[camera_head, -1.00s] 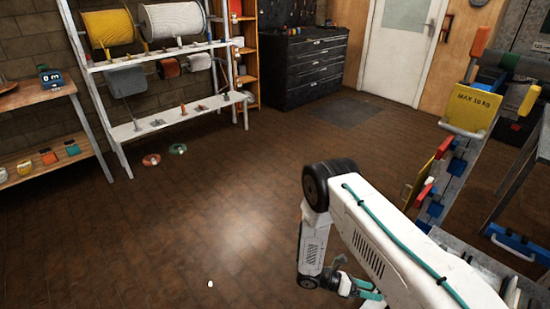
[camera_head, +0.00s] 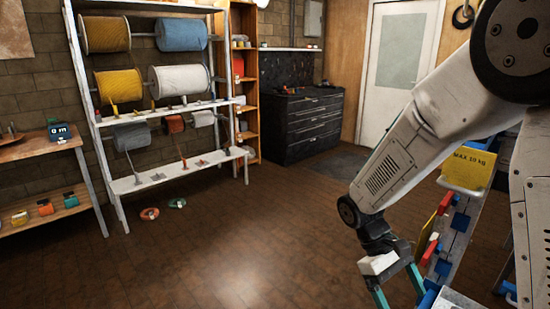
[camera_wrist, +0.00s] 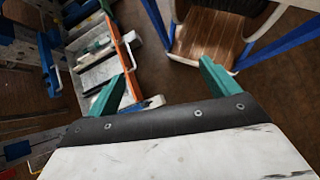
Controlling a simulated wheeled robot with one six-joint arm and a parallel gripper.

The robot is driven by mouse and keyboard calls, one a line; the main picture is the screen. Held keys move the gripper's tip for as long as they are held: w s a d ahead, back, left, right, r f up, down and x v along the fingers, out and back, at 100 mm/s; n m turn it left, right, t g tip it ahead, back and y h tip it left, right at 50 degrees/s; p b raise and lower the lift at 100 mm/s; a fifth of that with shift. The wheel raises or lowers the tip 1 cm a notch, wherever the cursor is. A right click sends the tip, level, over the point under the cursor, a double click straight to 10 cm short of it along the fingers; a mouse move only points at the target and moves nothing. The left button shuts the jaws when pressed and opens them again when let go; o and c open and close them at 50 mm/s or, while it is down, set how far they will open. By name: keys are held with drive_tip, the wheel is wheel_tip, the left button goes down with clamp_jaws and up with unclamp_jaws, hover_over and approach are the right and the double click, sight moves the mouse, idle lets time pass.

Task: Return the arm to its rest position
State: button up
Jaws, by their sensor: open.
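My gripper (camera_head: 397,289) hangs at the end of my white arm in the lower right of the head view, pointing down. Its two teal fingers are spread apart, and nothing shows between them. In the wrist view the two teal fingers (camera_wrist: 165,85) stand wide apart with dark floor and parts of the place beyond them. My arm is raised and bent, with its large dark joint near the upper right of the head view. It covers part of the white door and the area on the right.
A rack of cable spools (camera_head: 182,80) and a wooden shelf (camera_head: 88,204) stand left. A black drawer cabinet (camera_head: 312,132) stands at the back. A yellow "MAX 10 kg" plate (camera_head: 468,168) is right, close to my arm. An orange-edged tray (camera_wrist: 130,58) lies below the gripper. The middle floor is clear.

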drive_tip(key=s+r+m+t+y, duration=0.5)
drive_tip(key=s+r+t, duration=0.3)
drive_tip(key=s+r, duration=0.7)
wheel_tip(320, 180, up, 3)
drive_tip(key=shift+f+m, duration=0.2)
drive_tip(key=shift+m, duration=0.2)
